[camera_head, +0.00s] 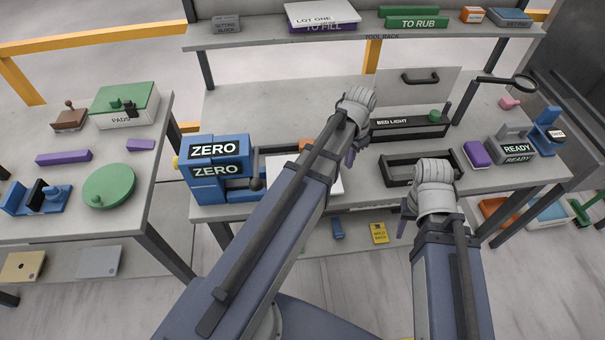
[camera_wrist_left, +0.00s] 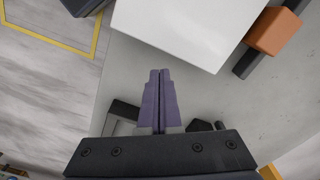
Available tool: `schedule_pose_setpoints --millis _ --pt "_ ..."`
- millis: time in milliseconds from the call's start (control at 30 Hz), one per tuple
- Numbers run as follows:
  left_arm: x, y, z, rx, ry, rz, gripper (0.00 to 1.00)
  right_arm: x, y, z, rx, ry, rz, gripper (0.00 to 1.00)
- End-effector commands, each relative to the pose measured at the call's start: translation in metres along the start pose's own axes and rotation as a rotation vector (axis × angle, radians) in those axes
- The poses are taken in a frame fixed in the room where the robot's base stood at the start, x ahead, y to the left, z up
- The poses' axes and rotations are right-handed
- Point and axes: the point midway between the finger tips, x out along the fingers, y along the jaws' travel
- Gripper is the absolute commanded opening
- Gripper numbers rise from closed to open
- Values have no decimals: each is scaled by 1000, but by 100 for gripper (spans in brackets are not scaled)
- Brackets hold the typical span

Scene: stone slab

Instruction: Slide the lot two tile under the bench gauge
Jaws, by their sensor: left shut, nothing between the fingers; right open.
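The blue bench gauge (camera_head: 215,150), marked ZERO, stands on the left part of the middle bench. A white tile (camera_head: 331,184) lies beside it, partly hidden behind my left arm. It fills the top of the left wrist view (camera_wrist_left: 190,25); no lot label is readable on it. My left gripper (camera_head: 349,157) is shut and empty, to the right of the tile; its purple fingers (camera_wrist_left: 158,90) point toward the tile's edge in the wrist view, apart from it. My right gripper (camera_head: 401,229) is open near the bench's front edge; its fingers are mostly hidden.
An orange block (camera_wrist_left: 275,30) sits on a dark rail beside the tile. A black frame (camera_head: 395,172) lies right of my left gripper. A BED LIGHT bar (camera_head: 400,124) stands behind it. A LOT ONE tile (camera_head: 322,14) lies on the upper shelf. A side table (camera_head: 60,220) stands left.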

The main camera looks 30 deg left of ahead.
Motion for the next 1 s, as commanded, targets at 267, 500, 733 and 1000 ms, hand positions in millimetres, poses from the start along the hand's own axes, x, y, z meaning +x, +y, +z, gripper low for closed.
schedule_pose_setpoints --millis 267,500,733,1000 --pt "0 0 0 0 0 0 0 0 0 0 0 0 0 50" --pt "0 0 0 0 0 0 0 0 0 0 0 0 0 50" --pt "5 0 0 0 0 0 0 5 0 0 0 0 0 50" --pt "19 0 0 0 0 0 0 19 -2 -1 0 0 0 50"
